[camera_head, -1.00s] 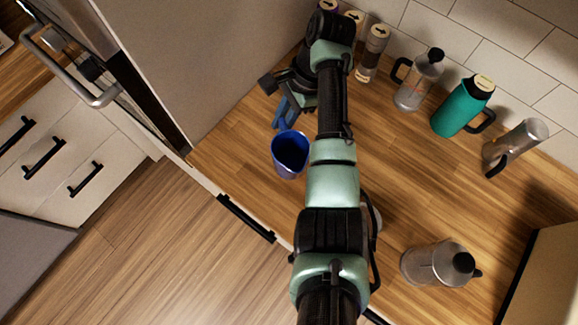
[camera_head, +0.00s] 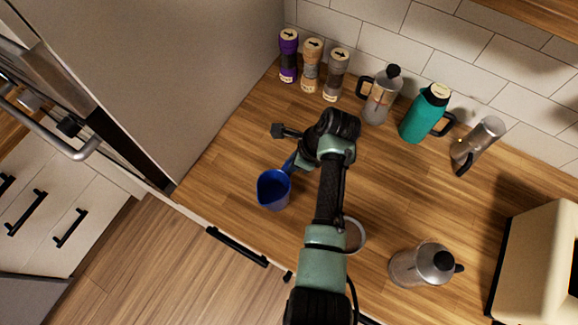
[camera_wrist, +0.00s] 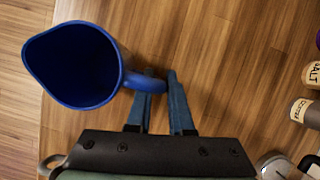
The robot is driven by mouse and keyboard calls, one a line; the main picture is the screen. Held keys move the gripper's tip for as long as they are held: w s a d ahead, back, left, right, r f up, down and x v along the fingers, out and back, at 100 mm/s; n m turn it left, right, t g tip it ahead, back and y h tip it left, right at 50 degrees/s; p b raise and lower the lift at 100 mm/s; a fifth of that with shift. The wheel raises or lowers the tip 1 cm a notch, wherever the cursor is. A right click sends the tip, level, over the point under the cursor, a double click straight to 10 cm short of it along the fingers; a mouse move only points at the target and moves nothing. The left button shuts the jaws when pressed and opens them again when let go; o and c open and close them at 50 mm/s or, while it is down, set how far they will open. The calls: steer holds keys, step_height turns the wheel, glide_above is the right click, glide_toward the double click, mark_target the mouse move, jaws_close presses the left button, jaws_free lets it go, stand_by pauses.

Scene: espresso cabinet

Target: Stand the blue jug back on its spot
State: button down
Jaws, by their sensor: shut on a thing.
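The blue jug (camera_head: 274,190) is near the front left edge of the wooden counter in the head view, with its open mouth facing up toward the camera. In the wrist view the jug (camera_wrist: 84,66) shows its dark, empty-looking inside, and its handle points right. My gripper (camera_wrist: 158,84) is shut on the jug's handle, with the blue fingers on either side of it. In the head view my gripper (camera_head: 290,164) is partly hidden by my wrist. I cannot tell whether the jug's base touches the counter. No marked spot for the jug is clear.
Three grinders, one purple (camera_head: 288,57), stand at the back left. A moka pot (camera_head: 381,95), a teal jug (camera_head: 425,114) and a steel pitcher (camera_head: 477,145) line the back. Another moka pot (camera_head: 422,266) and a round bowl (camera_head: 354,236) are front right. A beige appliance (camera_head: 540,262) stands right.

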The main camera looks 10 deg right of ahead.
steer(key=shift+f, duration=1.1)
steer(key=shift+f, duration=0.2)
steer(key=c, duration=0.8)
jaws_free()
